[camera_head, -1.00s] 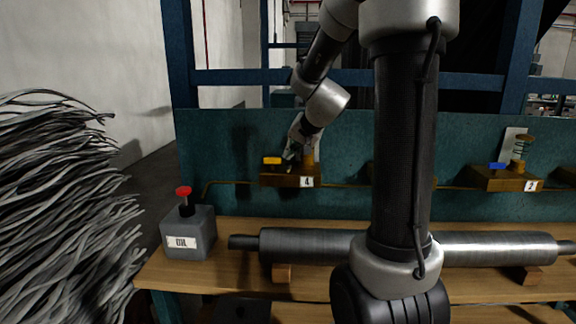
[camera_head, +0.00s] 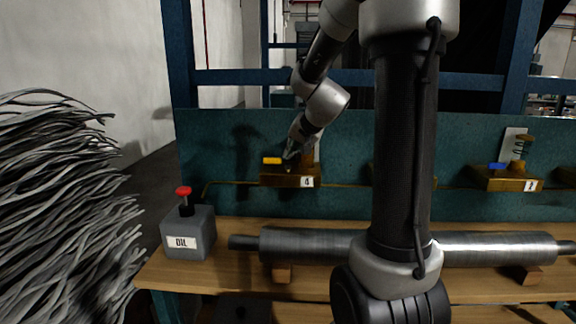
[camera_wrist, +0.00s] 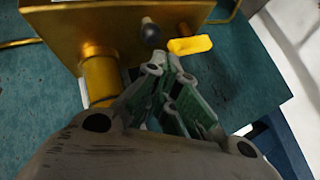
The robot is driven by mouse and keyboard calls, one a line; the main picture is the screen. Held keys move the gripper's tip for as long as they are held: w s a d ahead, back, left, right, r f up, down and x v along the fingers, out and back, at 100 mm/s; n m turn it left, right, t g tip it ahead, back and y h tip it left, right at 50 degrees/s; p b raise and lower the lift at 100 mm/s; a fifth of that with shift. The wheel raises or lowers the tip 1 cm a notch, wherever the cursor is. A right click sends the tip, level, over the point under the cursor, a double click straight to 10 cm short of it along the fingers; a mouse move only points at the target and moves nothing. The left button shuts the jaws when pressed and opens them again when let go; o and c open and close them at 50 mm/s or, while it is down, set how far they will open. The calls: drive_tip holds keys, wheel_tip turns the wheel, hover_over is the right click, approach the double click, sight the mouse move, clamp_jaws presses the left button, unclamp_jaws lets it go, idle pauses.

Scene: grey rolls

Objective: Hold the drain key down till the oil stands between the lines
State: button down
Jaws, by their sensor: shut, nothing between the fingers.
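My gripper (camera_head: 290,155) is shut and empty, reaching down over the brass block (camera_head: 292,179) labelled 4. In the wrist view my fingertips (camera_wrist: 165,75) are close to a dark round knob (camera_wrist: 152,35) on that block; I cannot tell whether they touch it. A yellow tab (camera_head: 272,160) sits on the block at the left; it also shows in the wrist view (camera_wrist: 190,45), beside the knob. A brass cylinder (camera_wrist: 101,78) stands at the block, next to my fingers. I cannot tell which part is the drain key. The oil level and its lines are not readable.
A grey box (camera_head: 188,236) marked OIL with a red button stands at the bench's left end. A long grey roll (camera_head: 310,245) lies along the wooden bench. Another brass block (camera_head: 505,180), with a blue tab, sits at the right. Thin brass pipe runs along the green panel.

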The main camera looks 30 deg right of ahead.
drive_tip(key=shift+f, duration=0.15)
drive_tip(key=shift+f, duration=0.3)
drive_tip(key=shift+f, duration=0.5)
idle(1.0)
drive_tip(key=shift+r, duration=0.95)
drive_tip(key=shift+r, duration=2.5)
